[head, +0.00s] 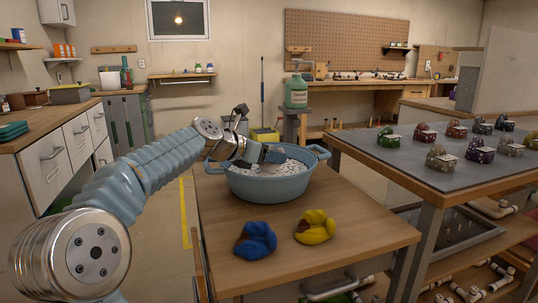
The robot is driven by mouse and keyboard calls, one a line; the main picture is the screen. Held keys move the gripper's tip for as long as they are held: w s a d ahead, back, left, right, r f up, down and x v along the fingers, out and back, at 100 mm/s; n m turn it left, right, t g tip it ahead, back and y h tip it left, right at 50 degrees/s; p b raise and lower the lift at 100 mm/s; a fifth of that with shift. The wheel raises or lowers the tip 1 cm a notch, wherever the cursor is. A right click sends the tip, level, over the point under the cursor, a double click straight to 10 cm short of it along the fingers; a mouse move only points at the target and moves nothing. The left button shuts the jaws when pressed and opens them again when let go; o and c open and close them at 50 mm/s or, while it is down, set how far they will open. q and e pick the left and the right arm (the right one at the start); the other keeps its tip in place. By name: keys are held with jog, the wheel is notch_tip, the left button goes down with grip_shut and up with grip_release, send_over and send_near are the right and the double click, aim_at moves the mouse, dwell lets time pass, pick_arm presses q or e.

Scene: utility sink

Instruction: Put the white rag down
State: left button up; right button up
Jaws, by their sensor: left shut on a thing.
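My left gripper (264,153) reaches in from the left over a blue two-handled tub (268,188). It is shut on the white rag, of which only a little pale grey-white shows (275,156) at the fingertips, low at the tub's far side. The gripper hides most of the rag, and I cannot tell whether it touches the tub's contents. White, foamy-looking stuff (296,163) fills the tub. My right gripper is not in view.
The wooden table (350,240) has bare room right of the tub and around the rags. A grey-topped table (400,165) at the right holds several small labelled bundles. A green bottle (296,92) stands behind the tub. A counter with drawers is at the left.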

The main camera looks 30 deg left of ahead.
pick_arm(q)
jog(key=shift+f, duration=0.4)
jog(key=o, duration=1.1)
jog(key=shift+c, duration=0.2)
jog(key=shift+r, duration=0.1)
jog(key=shift+r, duration=0.35)
jog(key=v, duration=1.2)
jog(key=shift+r, duration=0.1)
jog(key=shift+s, duration=0.1)
